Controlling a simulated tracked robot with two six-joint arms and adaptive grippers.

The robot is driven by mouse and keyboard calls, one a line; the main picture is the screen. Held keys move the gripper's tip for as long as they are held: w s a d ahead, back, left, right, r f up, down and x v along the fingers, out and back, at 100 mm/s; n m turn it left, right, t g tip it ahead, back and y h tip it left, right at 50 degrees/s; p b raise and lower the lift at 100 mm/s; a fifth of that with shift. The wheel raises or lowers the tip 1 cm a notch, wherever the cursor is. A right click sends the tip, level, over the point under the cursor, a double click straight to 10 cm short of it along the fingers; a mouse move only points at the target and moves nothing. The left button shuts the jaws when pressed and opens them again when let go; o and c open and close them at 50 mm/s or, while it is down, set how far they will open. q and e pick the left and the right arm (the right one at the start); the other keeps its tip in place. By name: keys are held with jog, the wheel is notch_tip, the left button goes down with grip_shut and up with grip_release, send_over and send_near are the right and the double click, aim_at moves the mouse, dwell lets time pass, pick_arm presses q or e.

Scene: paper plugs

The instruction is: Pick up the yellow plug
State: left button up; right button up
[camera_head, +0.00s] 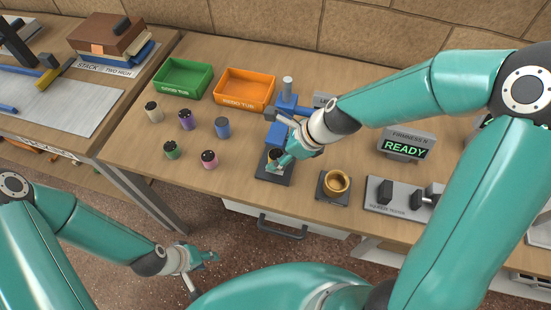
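A small yellow plug with a dark top (275,155) stands on the dark base of a blue press (287,105). My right gripper (281,160) is low over that base, with its teal fingers right at the plug. The fingers partly hide the plug, and I cannot tell whether they are closed on it. My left gripper (205,272) is in front of the table over the floor, its fingers apart and empty.
Cream (153,112), purple (186,120), blue (222,127), green (171,150) and pink (209,159) plugs stand left of the press. Green (183,92) and orange (244,103) tubs are behind. A gold ring (336,182) on a dark block and a READY display (405,148) are right.

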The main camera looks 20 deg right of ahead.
jog(key=c, duration=0.8)
jog(key=shift+r, duration=0.2)
